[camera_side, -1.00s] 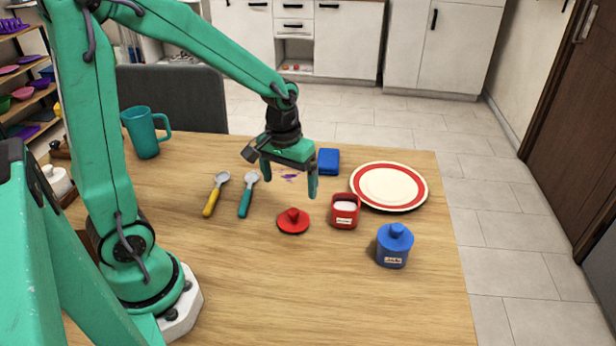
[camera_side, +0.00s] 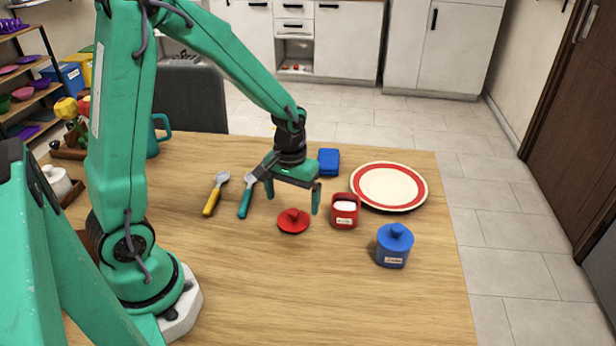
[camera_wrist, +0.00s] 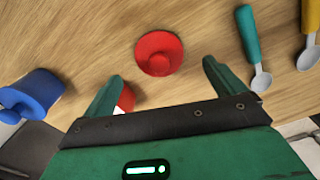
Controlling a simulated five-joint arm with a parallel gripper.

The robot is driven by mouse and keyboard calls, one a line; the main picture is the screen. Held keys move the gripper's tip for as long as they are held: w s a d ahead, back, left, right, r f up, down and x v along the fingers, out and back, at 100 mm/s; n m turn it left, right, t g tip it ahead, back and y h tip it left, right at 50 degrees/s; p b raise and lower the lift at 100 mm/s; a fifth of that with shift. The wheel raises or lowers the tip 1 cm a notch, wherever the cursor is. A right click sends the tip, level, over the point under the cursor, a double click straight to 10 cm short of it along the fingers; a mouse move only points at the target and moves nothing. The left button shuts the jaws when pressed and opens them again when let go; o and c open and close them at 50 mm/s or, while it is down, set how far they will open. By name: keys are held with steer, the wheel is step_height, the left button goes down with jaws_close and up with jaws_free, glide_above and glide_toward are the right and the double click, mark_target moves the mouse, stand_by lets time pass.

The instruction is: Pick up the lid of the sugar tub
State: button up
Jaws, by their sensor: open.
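A red lid (camera_side: 293,221) with a round knob lies knob up on the table, apart from any tub. It also shows in the wrist view (camera_wrist: 160,54), just beyond the fingertips. To its right stands an open red tub (camera_side: 344,216) with white contents and a label too small to read. My gripper (camera_side: 293,203) is open and empty above the table, close to the lid. In the wrist view my gripper (camera_wrist: 162,72) has a finger to either side of the lid's line, and the left finger hides most of the red tub.
A blue lidded tub (camera_side: 394,246) stands right of the red tub. A red-rimmed plate (camera_side: 390,186) and a blue block (camera_side: 329,161) lie behind. Teal-handled (camera_side: 246,200) and yellow-handled (camera_side: 213,200) spoons lie left of the lid. The table front is clear.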

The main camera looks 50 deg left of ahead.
mark_target(293, 211)
steer(key=shift+f, duration=2.6)
steer(key=c, duration=1)
